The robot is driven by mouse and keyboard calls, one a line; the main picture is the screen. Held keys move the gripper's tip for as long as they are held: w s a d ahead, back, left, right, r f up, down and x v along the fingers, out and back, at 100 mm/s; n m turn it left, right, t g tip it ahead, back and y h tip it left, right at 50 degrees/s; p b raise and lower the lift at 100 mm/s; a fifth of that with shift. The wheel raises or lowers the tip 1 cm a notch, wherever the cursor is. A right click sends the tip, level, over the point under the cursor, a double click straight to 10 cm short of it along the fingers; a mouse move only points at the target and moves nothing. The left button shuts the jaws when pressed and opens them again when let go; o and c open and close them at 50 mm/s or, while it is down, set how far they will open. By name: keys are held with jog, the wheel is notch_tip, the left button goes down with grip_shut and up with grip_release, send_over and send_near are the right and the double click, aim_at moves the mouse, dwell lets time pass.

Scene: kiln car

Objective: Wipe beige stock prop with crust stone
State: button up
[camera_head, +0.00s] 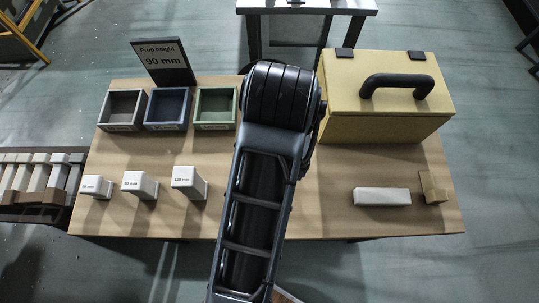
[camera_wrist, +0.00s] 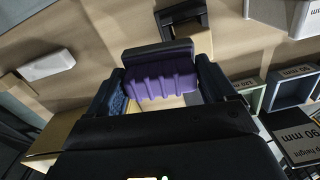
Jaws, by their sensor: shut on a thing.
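My gripper (camera_wrist: 160,85) is shut on a purple ribbed block with a dark backing, which looks like the crust stone (camera_wrist: 162,80), held above the table. In the head view my arm hides the gripper and the stone. A pale off-white bar (camera_head: 382,197) lies at the right front of the table beside a small tan block (camera_head: 432,187); the bar also shows at the left of the wrist view (camera_wrist: 47,65). I cannot tell for certain which piece is the beige stock prop. The stone is apart from the pale bar.
Three labelled pale blocks (camera_head: 139,185) stand at the left front. Behind them are grey (camera_head: 105,125), blue (camera_head: 150,125) and green (camera_head: 198,124) trays and a "Prop height 90 mm" sign (camera_head: 163,62). A yellow box (camera_head: 345,95) stands back right. A dark frame (camera_wrist: 181,18) lies beyond the stone.

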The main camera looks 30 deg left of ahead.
jog(key=shift+r, duration=0.1)
jog(key=shift+a+r, duration=0.15)
jog(key=shift+r, duration=3.3)
jog(key=shift+s, duration=0.1)
